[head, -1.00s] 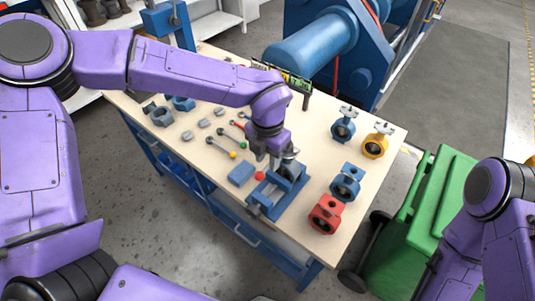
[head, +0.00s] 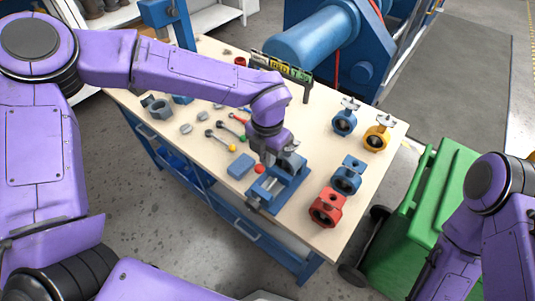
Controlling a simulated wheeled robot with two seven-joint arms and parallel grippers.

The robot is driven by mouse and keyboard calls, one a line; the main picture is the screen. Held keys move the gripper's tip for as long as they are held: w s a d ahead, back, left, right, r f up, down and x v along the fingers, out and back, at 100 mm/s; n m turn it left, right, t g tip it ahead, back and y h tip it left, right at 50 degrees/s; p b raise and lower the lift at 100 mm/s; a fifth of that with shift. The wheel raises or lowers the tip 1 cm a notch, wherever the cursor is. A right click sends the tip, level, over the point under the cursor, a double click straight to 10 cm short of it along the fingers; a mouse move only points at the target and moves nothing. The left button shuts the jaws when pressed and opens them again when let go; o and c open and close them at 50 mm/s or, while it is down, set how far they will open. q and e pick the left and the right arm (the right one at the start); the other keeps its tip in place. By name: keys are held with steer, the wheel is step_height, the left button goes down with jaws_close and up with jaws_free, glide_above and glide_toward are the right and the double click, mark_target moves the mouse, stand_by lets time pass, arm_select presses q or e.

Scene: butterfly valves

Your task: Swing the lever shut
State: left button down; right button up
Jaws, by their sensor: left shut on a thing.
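A blue vise (head: 291,187) stands at the near part of the workbench. My left gripper (head: 270,160) is over the vise's far end, pointing down, and is shut on a lever. A red ball (head: 260,169) shows just left of the fingers, and I take it for the lever's knob. The lever's bar and the valve under it are mostly hidden by the gripper, so I cannot tell the lever's angle. My right arm shows at the right edge, but its gripper is out of view.
Valve bodies stand right of the vise: red (head: 326,207), blue (head: 347,177), yellow (head: 377,136) and another blue (head: 344,121). A blue block (head: 240,166) and loose levers with coloured knobs (head: 232,148) lie left. A green bin (head: 440,205) stands beside the bench.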

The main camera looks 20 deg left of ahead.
arm_select(q)
steer(key=w+d+n+b, duration=0.6)
steer(key=d+n+b, duration=0.5)
steer(key=n, duration=0.8)
steer(key=shift+d, duration=0.65)
steer(key=c, duration=1.1)
jaws_free()
steer(key=shift+w, duration=0.1)
